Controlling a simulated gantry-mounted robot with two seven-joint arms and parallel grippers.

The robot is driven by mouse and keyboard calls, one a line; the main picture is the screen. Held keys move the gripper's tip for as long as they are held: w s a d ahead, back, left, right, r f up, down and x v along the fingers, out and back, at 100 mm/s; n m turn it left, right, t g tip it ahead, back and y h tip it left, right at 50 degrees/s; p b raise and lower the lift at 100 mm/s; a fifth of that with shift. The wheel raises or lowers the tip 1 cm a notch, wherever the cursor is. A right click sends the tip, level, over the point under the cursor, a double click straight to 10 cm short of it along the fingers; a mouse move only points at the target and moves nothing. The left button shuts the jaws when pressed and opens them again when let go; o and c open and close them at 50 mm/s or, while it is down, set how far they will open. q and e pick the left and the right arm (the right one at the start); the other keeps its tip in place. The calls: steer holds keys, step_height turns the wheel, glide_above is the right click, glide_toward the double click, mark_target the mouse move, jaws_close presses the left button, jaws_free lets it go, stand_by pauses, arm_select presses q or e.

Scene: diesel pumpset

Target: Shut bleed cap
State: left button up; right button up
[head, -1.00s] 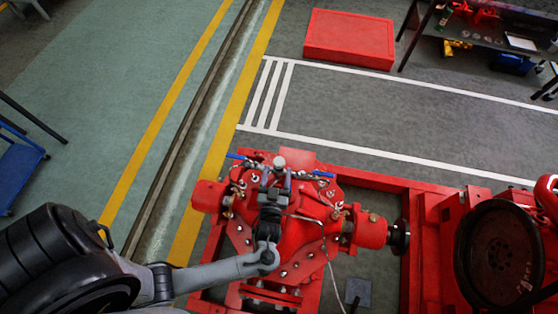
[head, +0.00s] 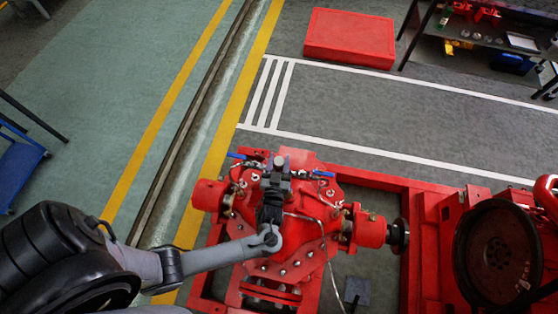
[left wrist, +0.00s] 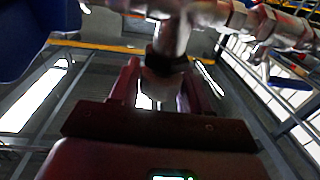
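The bleed cap (left wrist: 160,78) shows in the left wrist view as a rounded pale piece under a dark nut, on a metal fitting (left wrist: 172,35). My left gripper (left wrist: 163,92) has one red finger on each side of it, with the cap between the fingertips. Narrow gaps seem to show beside the cap, so the fingers look open around it. My right gripper is in neither view.
Blue valve levers (head: 236,156) and (head: 324,174) flank the gripper, with metal pipework beside it. A thin pale hose (head: 328,255) hangs over the pump. The red frame (head: 425,184) and a large dark flywheel (head: 497,253) stand to the right.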

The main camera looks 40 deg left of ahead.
arm_select(q)
steer(key=shift+c, duration=1.1)
